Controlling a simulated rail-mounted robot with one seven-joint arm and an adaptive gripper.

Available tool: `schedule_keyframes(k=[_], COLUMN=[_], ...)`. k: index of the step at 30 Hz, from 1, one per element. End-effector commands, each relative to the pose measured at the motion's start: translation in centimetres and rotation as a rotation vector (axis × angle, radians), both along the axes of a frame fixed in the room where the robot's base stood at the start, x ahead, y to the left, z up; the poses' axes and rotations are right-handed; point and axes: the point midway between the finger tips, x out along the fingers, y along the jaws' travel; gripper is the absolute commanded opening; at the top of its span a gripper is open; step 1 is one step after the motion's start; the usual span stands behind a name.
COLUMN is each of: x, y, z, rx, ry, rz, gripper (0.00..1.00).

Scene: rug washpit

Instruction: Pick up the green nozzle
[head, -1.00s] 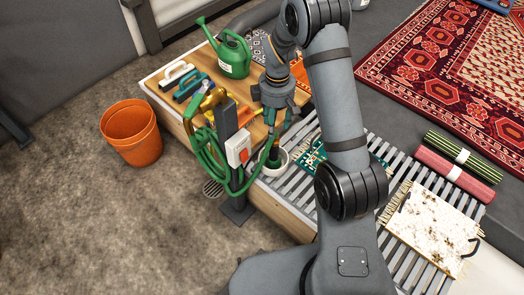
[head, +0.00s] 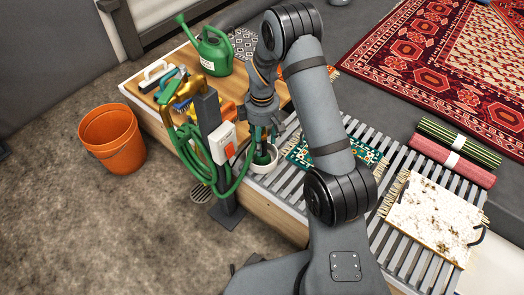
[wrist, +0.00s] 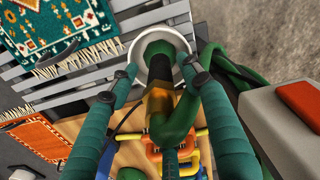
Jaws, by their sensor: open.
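The green nozzle (wrist: 156,50) stands in a white round holder (wrist: 182,43), with a black grip and a brass collar nearer the wrist camera and a green hose beside it. In the head view the nozzle (head: 263,157) shows only partly in the holder (head: 272,168), under my gripper. My gripper (wrist: 158,76) is open, its two teal-wrapped fingers on either side of the nozzle's grip in the wrist view. I cannot tell whether either finger touches it. In the head view my gripper (head: 263,137) points down over the holder.
A dark post with a grey-and-red box (head: 222,143) and coiled green hose (head: 190,150) stands close left of my gripper. A small teal rug (head: 305,152) lies right on the slats. An orange bucket (head: 112,138) is left.

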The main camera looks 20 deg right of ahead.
Motion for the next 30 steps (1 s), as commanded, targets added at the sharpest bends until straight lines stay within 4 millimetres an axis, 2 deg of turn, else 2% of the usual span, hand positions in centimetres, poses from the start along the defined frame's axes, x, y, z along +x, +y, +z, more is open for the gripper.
schedule_keyframes(k=[1,3,7,14,30], x=[-0.1,-0.2,-0.2,-0.1,-0.1], y=[0.0,0.0,0.0,0.0,0.0], z=[-1.3,-2.5,-3.9,-3.9,-3.9], rx=[0.0,0.0,-0.001,-0.001,0.0], ry=[0.002,0.004,0.003,0.0,0.001], rz=[0.0,0.0,0.0,0.0,0.0], gripper=[0.48,0.48,0.48,0.48,0.17])
